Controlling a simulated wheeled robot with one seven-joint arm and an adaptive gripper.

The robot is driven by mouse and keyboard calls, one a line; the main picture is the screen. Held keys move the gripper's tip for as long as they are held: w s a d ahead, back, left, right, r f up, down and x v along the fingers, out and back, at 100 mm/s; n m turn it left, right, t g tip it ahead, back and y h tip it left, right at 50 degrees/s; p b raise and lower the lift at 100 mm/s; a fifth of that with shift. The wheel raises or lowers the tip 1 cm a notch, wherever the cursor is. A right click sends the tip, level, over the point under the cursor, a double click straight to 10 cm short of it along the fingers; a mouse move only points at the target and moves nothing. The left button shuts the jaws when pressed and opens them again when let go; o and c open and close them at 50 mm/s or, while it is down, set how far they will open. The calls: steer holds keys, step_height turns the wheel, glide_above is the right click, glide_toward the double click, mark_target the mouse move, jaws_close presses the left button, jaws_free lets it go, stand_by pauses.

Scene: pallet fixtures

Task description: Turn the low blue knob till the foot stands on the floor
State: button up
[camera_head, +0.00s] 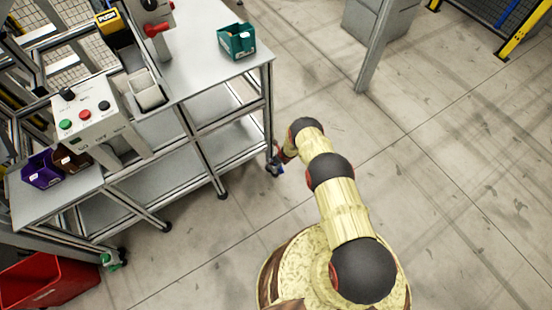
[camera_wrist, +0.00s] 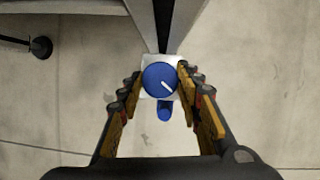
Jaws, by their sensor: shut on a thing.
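The low blue knob (camera_wrist: 160,76) is round, with a white line pointing to the lower right in the wrist view. It sits on a pale block (camera_wrist: 147,60) at the lower end of a grey table leg (camera_wrist: 139,17). A smaller blue piece (camera_wrist: 164,111) sticks out below it. My gripper (camera_wrist: 157,79) is shut on the knob, one yellow-brown finger on each side. In the head view my gripper (camera_head: 280,160) is at the near right leg of the workbench, low down. The foot under the knob is hidden, so its gap to the floor cannot be seen.
The workbench (camera_head: 200,75) carries a teal bin (camera_head: 237,41), a button box (camera_head: 87,118) and a purple bin (camera_head: 41,170). A black foot (camera_wrist: 41,47) of another leg shows at left in the wrist view. A red crate (camera_head: 45,281) is lower left. Floor at right is clear.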

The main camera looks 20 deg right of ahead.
steer(key=m+p, duration=0.1)
steer(key=m+h+p, duration=0.1)
steer(key=p, duration=0.1)
steer(key=shift+s+a+r+m+t, duration=0.1)
steer(key=shift+a+r+m+t, duration=0.1)
steer(key=shift+m+t, duration=0.15)
steer(key=m+h+p, duration=0.1)
steer(key=m, duration=0.2)
steer(key=shift+f, duration=0.15)
steer(key=m+h+b, duration=0.1)
steer(key=m, duration=0.2)
steer(key=shift+f, duration=0.15)
steer(key=shift+a+m+h+b, duration=0.1)
steer(key=shift+m+h+b, duration=0.35)
steer(key=shift+m, duration=0.4)
steer(key=shift+g, duration=0.45)
steer(key=o, duration=1.2)
steer(key=shift+c, duration=0.2)
